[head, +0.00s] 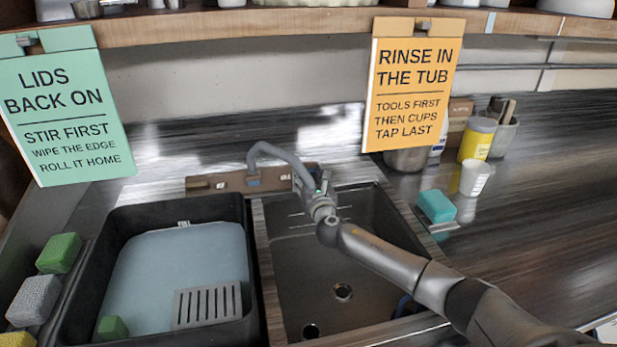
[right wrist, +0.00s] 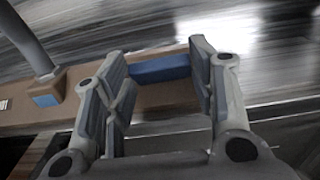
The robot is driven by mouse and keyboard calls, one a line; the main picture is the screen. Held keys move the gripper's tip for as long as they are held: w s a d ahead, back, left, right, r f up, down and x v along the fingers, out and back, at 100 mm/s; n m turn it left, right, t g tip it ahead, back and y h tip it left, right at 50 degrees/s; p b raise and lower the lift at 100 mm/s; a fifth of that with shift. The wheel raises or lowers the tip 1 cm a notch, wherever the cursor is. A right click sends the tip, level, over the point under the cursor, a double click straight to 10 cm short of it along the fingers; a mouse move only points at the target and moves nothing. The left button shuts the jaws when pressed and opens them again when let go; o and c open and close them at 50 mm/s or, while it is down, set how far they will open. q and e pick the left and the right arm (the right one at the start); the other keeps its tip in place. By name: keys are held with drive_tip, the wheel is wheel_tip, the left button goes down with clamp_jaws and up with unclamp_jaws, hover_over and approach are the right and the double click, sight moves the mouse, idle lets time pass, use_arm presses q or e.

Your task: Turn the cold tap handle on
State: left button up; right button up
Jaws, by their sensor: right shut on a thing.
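The cold tap handle (right wrist: 160,68) is a blue bar on the wooden tap board (right wrist: 150,98), seen in the right wrist view. My right gripper (right wrist: 158,62) has its fingers on either side of the bar, shut on it. In the head view my right gripper (head: 312,180) is at the right end of the tap board (head: 232,182), and it mostly hides the handle. The grey curved spout (head: 282,152) rises to the left of the gripper. I see no water coming from it. My left gripper is not in view.
A dark basin (head: 375,235) lies below my right arm. A black tub (head: 85,250) with bluish liquid and a slotted grey piece (head: 207,305) is to its left. A teal sponge (head: 436,206), white cup (head: 475,178) and yellow jar (head: 478,139) stand right. An orange sign (head: 412,85) hangs close above.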

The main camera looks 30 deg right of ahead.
drive_tip(key=n+y, duration=0.2)
drive_tip(key=n, duration=0.1)
drive_tip(key=d+n+y+b, duration=0.1)
drive_tip(key=n+y, duration=0.2)
drive_tip(key=shift+f, duration=0.1)
drive_tip(key=n+g+y+b, duration=0.1)
drive_tip(key=n+y+b, duration=0.2)
drive_tip(key=shift+d+n+y, duration=0.15)
drive_tip(key=shift+n+y, duration=0.15)
drive_tip(key=shift+n, duration=0.1)
drive_tip(key=shift+d+r+n+g+y+b, duration=0.1)
drive_tip(key=shift+r+n+g+y+b, duration=0.1)
drive_tip(key=shift+n+g+y+b, duration=0.65)
drive_tip(key=shift+n+t+b, duration=0.25)
drive_tip(key=shift+t+b, duration=0.1)
drive_tip(key=o, duration=1)
